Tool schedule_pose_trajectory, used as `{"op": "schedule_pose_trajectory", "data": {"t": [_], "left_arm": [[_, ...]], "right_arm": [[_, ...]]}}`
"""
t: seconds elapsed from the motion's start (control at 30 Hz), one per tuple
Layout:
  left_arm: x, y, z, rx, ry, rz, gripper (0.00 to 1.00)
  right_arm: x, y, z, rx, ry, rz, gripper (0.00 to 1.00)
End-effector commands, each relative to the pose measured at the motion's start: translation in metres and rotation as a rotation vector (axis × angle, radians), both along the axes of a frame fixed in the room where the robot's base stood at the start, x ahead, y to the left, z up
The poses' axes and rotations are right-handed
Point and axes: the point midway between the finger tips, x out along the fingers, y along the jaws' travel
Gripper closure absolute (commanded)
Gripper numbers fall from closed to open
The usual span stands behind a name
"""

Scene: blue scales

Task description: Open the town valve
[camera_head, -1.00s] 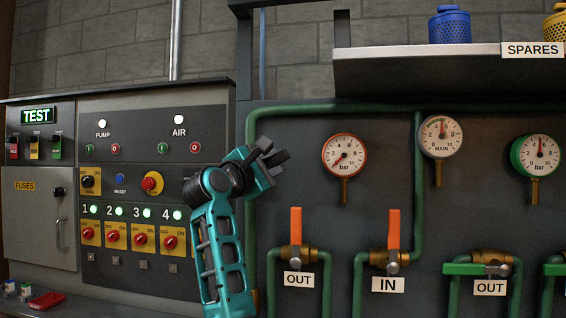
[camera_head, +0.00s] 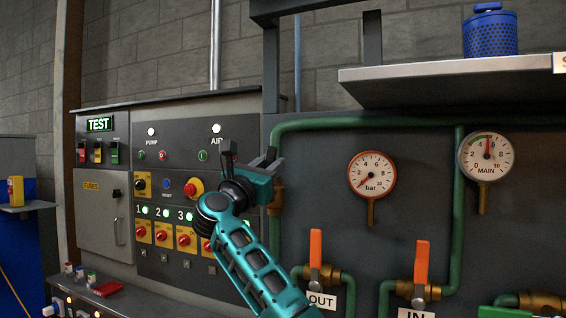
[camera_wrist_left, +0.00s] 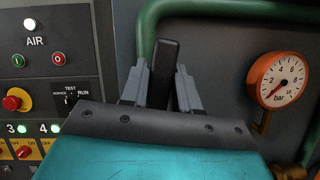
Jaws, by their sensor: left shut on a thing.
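My left gripper (camera_head: 249,158) is at the left vertical green pipe, in front of the panel. A brass valve body (camera_head: 277,197) shows on that pipe, partly hidden behind the gripper. In the left wrist view a black bar-like handle (camera_wrist_left: 165,72) stands between the two fingers of my left gripper, and the gripper is shut on it. No label reading TOWN can be read, so I cannot tell from the lettering which valve this is. My right gripper is not in view.
Two orange upright levers (camera_head: 316,249) (camera_head: 421,262) stand at lower right, by OUT and IN labels. A red-rimmed gauge (camera_head: 372,175) hangs above. The switch panel (camera_head: 185,262) is close on the left. A shelf (camera_head: 450,80) juts out upper right.

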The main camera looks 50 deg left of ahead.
Motion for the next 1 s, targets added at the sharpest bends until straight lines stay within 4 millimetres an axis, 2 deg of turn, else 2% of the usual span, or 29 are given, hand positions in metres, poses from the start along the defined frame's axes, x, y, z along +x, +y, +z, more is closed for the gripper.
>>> {"op": "schedule_pose_trajectory", "data": {"t": [0.4, 0.93, 0.97, 1.0], "left_arm": [[-0.006, 0.012, 0.002, -0.159, -0.08, -0.003, 1.0], [-0.007, 0.014, 0.002, -0.179, -0.09, 0.0, 1.0], [-0.007, 0.014, 0.002, -0.178, -0.089, 0.0, 0.67], [-0.007, 0.014, 0.002, -0.178, -0.089, 0.0, 0.63]], "right_arm": [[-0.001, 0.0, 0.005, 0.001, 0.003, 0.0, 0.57], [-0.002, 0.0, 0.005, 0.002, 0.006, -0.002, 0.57], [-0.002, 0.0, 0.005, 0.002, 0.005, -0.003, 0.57], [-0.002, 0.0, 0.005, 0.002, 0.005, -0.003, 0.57]]}}
